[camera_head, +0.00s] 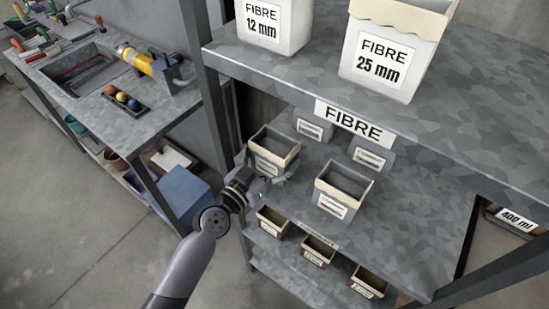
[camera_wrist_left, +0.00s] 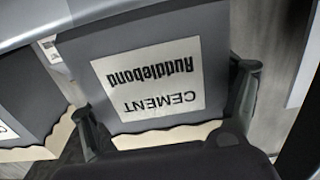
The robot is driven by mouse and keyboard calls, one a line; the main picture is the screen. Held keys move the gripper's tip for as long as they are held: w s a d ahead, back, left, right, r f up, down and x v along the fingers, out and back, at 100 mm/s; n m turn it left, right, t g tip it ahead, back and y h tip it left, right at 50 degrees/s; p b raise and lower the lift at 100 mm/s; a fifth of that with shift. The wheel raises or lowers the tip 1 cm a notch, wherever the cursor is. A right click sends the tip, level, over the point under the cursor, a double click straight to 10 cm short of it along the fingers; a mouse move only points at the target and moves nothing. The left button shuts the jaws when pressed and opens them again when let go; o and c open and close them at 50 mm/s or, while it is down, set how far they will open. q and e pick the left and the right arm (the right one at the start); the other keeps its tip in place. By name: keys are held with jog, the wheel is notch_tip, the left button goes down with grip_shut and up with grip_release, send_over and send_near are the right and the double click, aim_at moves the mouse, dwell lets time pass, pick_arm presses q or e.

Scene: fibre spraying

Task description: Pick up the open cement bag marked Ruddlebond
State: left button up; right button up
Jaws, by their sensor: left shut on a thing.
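The open cement bag (camera_head: 272,148) is grey with a rolled cream rim and stands near the left end of the middle shelf in the head view. In the left wrist view the bag (camera_wrist_left: 145,32) fills the middle, and its label reads "CEMENT Ruddlebond" upside down. My left gripper (camera_head: 268,179) has a finger on each side of the bag and is shut on it. Its fingers also show in the left wrist view (camera_wrist_left: 170,112). I cannot tell whether the bag's base, partly hidden by the gripper, touches the shelf. My right gripper is not in view.
A similar open bag (camera_head: 343,188) stands to the right on the same shelf (camera_head: 398,232), with two grey bags (camera_head: 370,159) behind. The upper shelf (camera_head: 470,125) with fibre containers overhangs them. Small brown boxes (camera_head: 318,250) line the lower shelf. A metal post (camera_head: 212,85) rises at left.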

pick_arm(q)
jog(key=shift+r, duration=0.15)
jog(key=shift+c, duration=1.2)
jog(key=shift+r, duration=0.1)
jog(key=shift+r+p, duration=0.55)
jog(key=shift+r, duration=0.5)
notch_tip(320, 180, up, 2)
jog(key=shift+r+p, duration=0.25)
jog(key=shift+p, duration=0.1)
jog(key=shift+r+p, duration=0.3)
jog(key=shift+r, duration=2.25)
